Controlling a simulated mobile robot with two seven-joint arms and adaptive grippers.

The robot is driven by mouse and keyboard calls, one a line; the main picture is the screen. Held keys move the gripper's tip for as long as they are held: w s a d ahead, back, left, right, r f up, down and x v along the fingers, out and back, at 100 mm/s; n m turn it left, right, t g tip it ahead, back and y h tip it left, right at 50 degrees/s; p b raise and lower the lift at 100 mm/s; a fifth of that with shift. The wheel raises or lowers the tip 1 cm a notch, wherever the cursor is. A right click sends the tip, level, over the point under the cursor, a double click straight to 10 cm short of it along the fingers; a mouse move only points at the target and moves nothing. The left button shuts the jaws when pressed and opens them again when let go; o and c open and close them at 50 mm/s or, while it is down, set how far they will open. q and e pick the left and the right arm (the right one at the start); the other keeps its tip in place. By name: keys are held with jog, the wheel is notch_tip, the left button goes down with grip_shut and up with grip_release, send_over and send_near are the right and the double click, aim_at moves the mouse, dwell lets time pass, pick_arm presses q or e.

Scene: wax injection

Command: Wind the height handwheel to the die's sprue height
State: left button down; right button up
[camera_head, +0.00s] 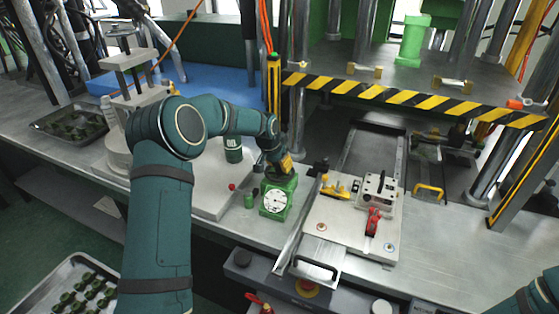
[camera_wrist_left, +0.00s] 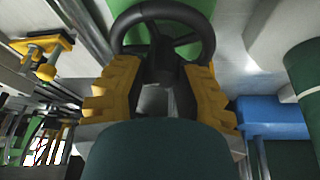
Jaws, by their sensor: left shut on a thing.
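My left gripper (camera_head: 284,164) reaches down at the green box with a white dial (camera_head: 276,202) in the head view. In the left wrist view my left gripper (camera_wrist_left: 163,72), with yellow pads, is shut on the black spoked handwheel (camera_wrist_left: 207,32), whose rim shows beyond the fingertips. The handwheel is mostly hidden behind the gripper in the head view. A pale metal block with dark holes (camera_head: 377,188), seemingly the die, sits on the sliding plate (camera_head: 335,236). The dial's reading is too small to tell. My right gripper is out of view; only part of that arm shows at the lower right.
A red toggle clamp (camera_head: 373,222) and a yellow clamp (camera_head: 334,187) stand on the plate. A dark green cylinder (camera_head: 233,150) is behind my left forearm. A striped press beam (camera_head: 410,97) crosses above. A tray of green parts (camera_head: 68,123) lies at left.

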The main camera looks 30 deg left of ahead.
pick_arm(q)
jog(key=shift+f+m+h+p, duration=0.1)
jog(key=shift+m+h+p, duration=0.2)
jog(key=shift+m, duration=0.7)
jog(key=c, duration=0.6)
grip_release()
jog(key=v, duration=1.2)
jog(key=shift+w, duration=0.1)
